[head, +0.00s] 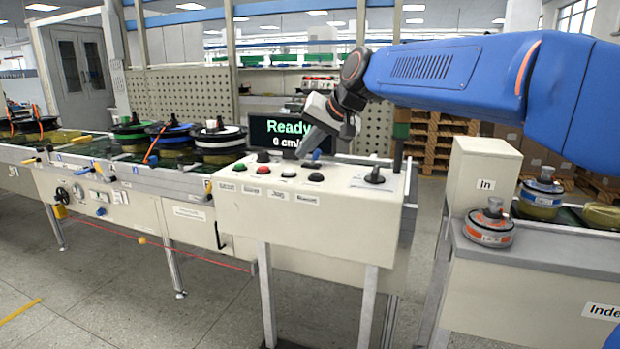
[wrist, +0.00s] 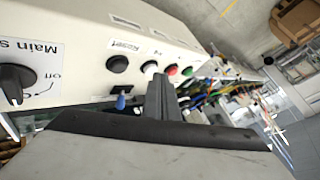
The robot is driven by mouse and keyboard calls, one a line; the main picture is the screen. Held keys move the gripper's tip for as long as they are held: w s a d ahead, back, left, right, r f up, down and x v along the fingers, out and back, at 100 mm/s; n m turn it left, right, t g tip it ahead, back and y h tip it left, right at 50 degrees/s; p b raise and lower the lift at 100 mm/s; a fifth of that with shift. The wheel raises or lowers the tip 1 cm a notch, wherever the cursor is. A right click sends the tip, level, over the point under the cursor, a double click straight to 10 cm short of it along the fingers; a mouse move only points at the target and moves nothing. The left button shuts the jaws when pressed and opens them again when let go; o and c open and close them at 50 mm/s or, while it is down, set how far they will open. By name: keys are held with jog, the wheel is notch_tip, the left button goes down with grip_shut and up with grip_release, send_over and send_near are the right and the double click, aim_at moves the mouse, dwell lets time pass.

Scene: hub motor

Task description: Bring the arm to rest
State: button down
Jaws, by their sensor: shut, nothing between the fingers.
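My blue arm reaches in from the right in the head view. My gripper (head: 304,150) points down and left over the back of the control box (head: 310,215), in front of the "Ready" display. Its fingers are closed together with nothing between them. In the wrist view the shut fingers (wrist: 158,82) lie in front of the panel, near the white button (wrist: 150,67) and the blue-tipped toggle (wrist: 121,101). I cannot tell whether they touch the panel. The black main switch knob (wrist: 15,82) is at the left there.
The panel carries green (head: 240,167), red (head: 264,170) and black (head: 315,177) buttons. A conveyor (head: 120,165) with hub motors runs left. The "In" box (head: 484,170) and a side table (head: 545,252) with an orange-banded motor (head: 489,229) stand right. Floor in front is clear.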

jog(key=s+d+f+h, duration=0.2)
jog(key=s+d+f, duration=0.7)
jog(key=s, duration=0.3)
jog(key=s+d+f+g+h, duration=0.1)
jog(key=s+d+f+h, duration=0.1)
jog(key=s+d+f, duration=0.7)
jog(key=s+d+f+h, duration=0.2)
jog(key=s+d+f, duration=0.7)
jog(key=s, duration=0.8)
jog(key=d, duration=0.3)
jog(key=shift+d+f+g, duration=0.15)
jog(key=shift+f+g, duration=0.15)
jog(key=shift+f, duration=0.1)
